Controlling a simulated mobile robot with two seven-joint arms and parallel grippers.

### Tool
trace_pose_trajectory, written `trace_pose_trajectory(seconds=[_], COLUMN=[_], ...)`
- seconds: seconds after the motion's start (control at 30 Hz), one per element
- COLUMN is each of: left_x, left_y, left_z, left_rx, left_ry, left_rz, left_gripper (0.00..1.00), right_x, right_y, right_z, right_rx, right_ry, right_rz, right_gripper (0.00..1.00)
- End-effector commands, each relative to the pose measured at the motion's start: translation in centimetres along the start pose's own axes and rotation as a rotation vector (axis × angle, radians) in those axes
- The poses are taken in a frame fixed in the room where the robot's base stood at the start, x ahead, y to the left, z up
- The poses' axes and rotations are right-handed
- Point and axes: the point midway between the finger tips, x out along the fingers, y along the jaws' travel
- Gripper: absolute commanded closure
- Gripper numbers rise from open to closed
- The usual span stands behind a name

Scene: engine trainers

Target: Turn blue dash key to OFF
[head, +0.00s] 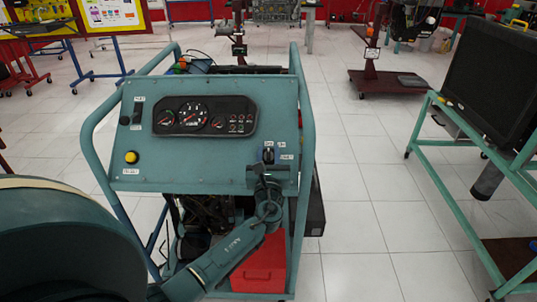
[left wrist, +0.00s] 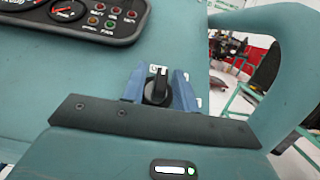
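The dash key is a black knob with a white mark (left wrist: 157,86), at the lower right of the teal dash panel. In the left wrist view the mark points up the picture. In the head view the key (head: 268,154) shows small and dark, and its labels are too small to read. My left gripper (left wrist: 159,82) reaches the panel from below, with one blue finger on each side of the key. The fingers look open around it, and I cannot tell whether either touches it. In the head view this gripper (head: 269,167) hides the key's lower part. My right gripper is not in view.
A gauge cluster (head: 205,116) sits at the panel's upper left. A yellow button (head: 131,157) is at the lower left. Tube rails (head: 303,100) flank the panel. A red box (head: 262,268) stands below. A monitor on a green stand (head: 492,85) is at right; floor between is clear.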

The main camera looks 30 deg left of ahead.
Motion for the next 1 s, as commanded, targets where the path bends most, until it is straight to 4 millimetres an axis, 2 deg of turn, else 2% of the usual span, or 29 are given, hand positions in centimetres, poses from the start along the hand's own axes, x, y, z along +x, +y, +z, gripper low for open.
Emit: trace_pose_trajectory(seconds=[0.27,0.37,0.47,0.8,1.0], left_x=[-0.1,-0.7,-2.1,-9.6,-12.4], left_y=[0.0,0.0,0.0,0.0,0.0], left_z=[0.0,-0.1,-0.1,-0.2,-0.1], left_rx=[0.001,0.001,0.0,-0.002,0.0], left_ry=[0.0,0.001,0.002,0.003,0.001], left_rz=[-0.001,-0.002,-0.003,-0.002,-0.001], left_gripper=[0.67,0.67,0.67,0.67,0.67], right_x=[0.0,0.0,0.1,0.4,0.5], right_y=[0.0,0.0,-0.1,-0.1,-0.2], right_z=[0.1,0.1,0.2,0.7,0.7], right_rx=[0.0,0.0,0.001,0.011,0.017], right_ry=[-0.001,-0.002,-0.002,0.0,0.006], right_rz=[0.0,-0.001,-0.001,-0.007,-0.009], right_gripper=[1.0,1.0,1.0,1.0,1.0])
